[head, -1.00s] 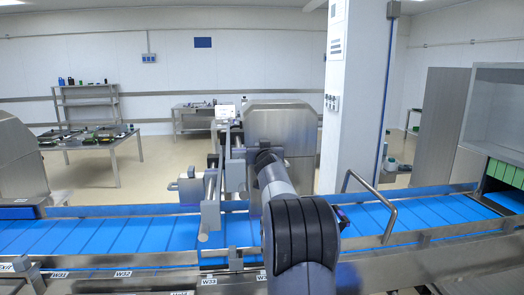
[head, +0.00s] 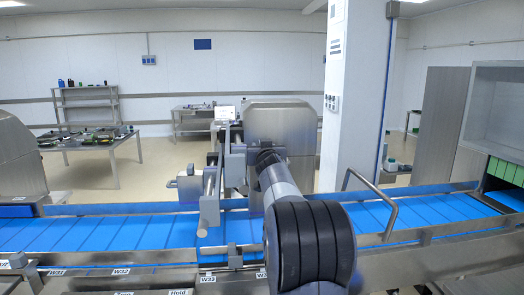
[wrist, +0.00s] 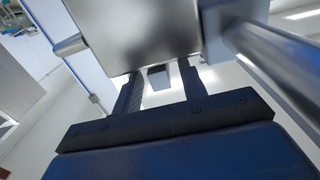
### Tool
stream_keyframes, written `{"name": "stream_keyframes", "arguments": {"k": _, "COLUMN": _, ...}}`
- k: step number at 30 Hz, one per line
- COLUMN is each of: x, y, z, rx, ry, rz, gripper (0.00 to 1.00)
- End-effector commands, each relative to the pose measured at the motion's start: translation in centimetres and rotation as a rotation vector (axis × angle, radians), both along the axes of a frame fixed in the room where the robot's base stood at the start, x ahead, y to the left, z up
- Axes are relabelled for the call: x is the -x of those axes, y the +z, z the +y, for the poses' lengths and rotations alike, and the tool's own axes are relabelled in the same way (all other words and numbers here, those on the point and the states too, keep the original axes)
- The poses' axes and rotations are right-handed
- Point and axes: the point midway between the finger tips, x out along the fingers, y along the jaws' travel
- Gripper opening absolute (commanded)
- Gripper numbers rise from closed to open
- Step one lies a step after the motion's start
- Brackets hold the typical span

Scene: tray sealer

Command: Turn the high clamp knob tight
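My gripper (wrist: 159,70) shows from behind in the wrist view, with its two dark fingers apart. Their tips reach the lower edge of a steel block (wrist: 135,30). A small dark grey piece (wrist: 158,80) shows in the gap between the fingers, with light on both sides of it. It may be the clamp knob, but I cannot tell for sure. In the head view my arm reaches to the steel clamp frame (head: 236,166) above the belt. My own arm hides the fingers and the high knob there.
A blue conveyor belt (head: 140,233) with steel rails runs across the front. A thick steel bar (wrist: 265,60) passes right of the gripper. A bent handle (head: 386,212) stands at the right. A white pillar (head: 346,120) rises behind, and a table (head: 95,141) is far left.

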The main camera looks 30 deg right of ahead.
Motion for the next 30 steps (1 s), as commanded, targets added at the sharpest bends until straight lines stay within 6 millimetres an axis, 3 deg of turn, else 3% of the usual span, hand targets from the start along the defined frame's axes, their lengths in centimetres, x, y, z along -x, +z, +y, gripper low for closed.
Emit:
{"name": "stream_keyframes", "arguments": {"k": 6, "x": 3.3, "y": -0.2, "z": 1.6, "rx": 0.000, "ry": 0.000, "rz": -0.001, "gripper": 0.40}}
{"name": "stream_keyframes", "arguments": {"k": 12, "x": 5.2, "y": 0.0, "z": 2.6, "rx": 0.002, "ry": 0.000, "rz": -0.001, "gripper": 0.40}}
{"name": "stream_keyframes", "arguments": {"k": 30, "x": 5.6, "y": 0.0, "z": 2.8, "rx": 0.000, "ry": 0.000, "rz": 0.001, "gripper": 0.40}}
